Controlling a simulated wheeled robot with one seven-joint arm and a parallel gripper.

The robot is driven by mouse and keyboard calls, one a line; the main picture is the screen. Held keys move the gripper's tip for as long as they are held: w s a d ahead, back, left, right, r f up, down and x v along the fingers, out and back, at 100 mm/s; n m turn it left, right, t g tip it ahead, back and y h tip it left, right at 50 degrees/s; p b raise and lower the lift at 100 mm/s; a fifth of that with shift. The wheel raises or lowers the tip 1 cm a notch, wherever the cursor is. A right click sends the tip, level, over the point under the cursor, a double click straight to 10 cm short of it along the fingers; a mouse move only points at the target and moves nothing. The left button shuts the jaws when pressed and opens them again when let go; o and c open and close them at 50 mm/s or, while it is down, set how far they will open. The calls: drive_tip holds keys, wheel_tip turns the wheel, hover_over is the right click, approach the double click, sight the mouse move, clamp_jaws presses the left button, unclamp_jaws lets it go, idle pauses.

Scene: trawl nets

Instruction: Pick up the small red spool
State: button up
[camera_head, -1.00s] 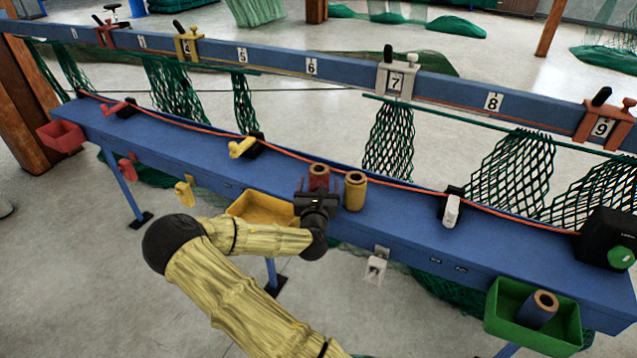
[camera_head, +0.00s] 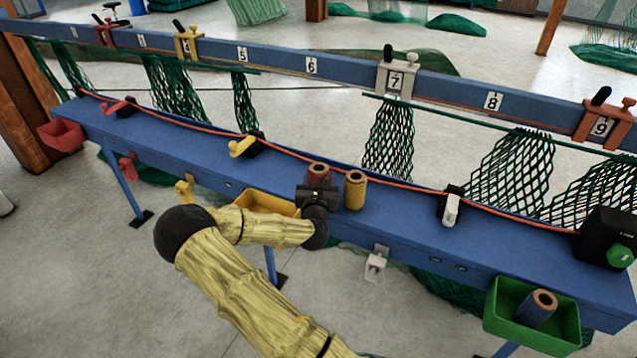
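The small red spool (camera_head: 319,173) stands upright on the blue bench, with its brown core showing at the top. My gripper (camera_head: 318,186) is at the near side of the red spool and covers its lower part. The fingers are dark and small here, so I cannot tell whether they are open or closed on the spool. A yellow spool (camera_head: 355,190) stands upright just to the right of the gripper, close to it.
The blue bench (camera_head: 400,215) has a yellow bin (camera_head: 262,198) on its front edge, behind my arm. A green bin (camera_head: 500,318) at the right holds a blue spool (camera_head: 538,308). An orange rope runs along the bench's back, and nets hang behind it.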

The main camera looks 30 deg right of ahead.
sight(319, 164)
wheel_tip(319, 164, up, 10)
idle(0.7)
drive_tip(key=shift+p, duration=0.3)
drive_tip(key=shift+r+p, duration=2.05)
drive_tip(key=shift+r, duration=0.5)
drive_tip(key=shift+a+f, duration=0.1)
